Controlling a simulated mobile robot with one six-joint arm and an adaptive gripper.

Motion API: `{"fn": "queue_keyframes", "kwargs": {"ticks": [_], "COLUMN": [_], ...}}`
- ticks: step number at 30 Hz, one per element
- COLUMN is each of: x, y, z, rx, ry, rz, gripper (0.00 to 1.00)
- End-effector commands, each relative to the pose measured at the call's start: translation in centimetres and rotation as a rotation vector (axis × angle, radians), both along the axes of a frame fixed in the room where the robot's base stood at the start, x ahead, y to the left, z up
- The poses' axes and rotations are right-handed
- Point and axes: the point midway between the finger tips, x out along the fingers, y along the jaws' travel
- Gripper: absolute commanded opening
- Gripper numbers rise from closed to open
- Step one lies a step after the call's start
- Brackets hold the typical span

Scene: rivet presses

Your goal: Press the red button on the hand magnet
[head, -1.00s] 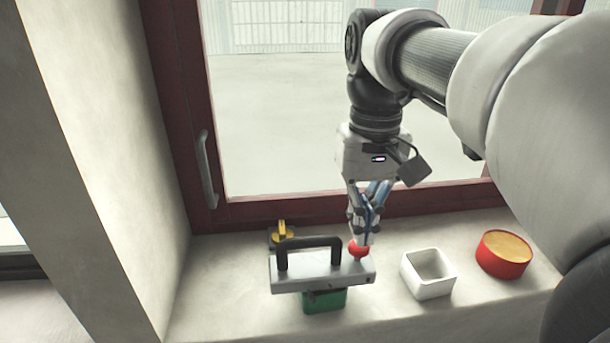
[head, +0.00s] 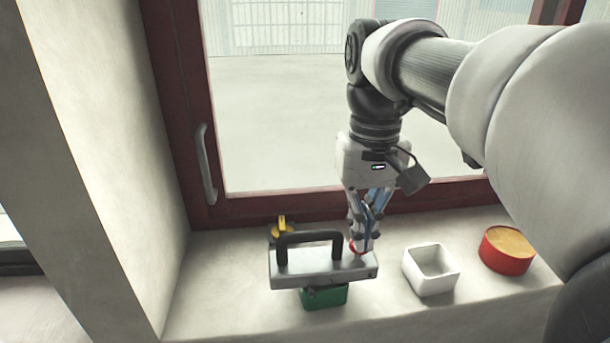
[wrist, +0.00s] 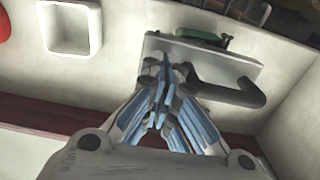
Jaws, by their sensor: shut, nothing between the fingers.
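The hand magnet is a grey metal bar (head: 320,271) with a black handle (head: 308,237), lying over a green box on the sill. The red button (head: 351,246) is at the bar's right end in the head view and shows only as a thin red edge, mostly hidden by my fingers. My gripper (head: 361,247) is shut and empty, pointing down with its tips at the button. In the wrist view the tips (wrist: 165,85) lie over the grey bar (wrist: 225,66) beside the black handle (wrist: 235,94); the button is hidden there.
A green box (head: 324,298) sits under the bar. A yellow and black object (head: 281,225) stands behind it. A white open bin (head: 431,271) and a red round tin (head: 505,253) stand to the right. The red window frame (head: 270,211) runs close behind.

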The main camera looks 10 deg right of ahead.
Motion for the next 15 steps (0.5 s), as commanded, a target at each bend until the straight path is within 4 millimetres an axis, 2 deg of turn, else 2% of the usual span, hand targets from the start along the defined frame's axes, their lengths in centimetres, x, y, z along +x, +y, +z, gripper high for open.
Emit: {"fn": "queue_keyframes", "kwargs": {"ticks": [4, 15], "x": [-0.02, -0.01], "y": [0.0, 0.0], "z": [-0.48, -0.13], "rx": [0.0, 0.0], "ry": [0.001, 0.001], "rz": [0.0, 0.0], "gripper": [0.0, 0.0]}}
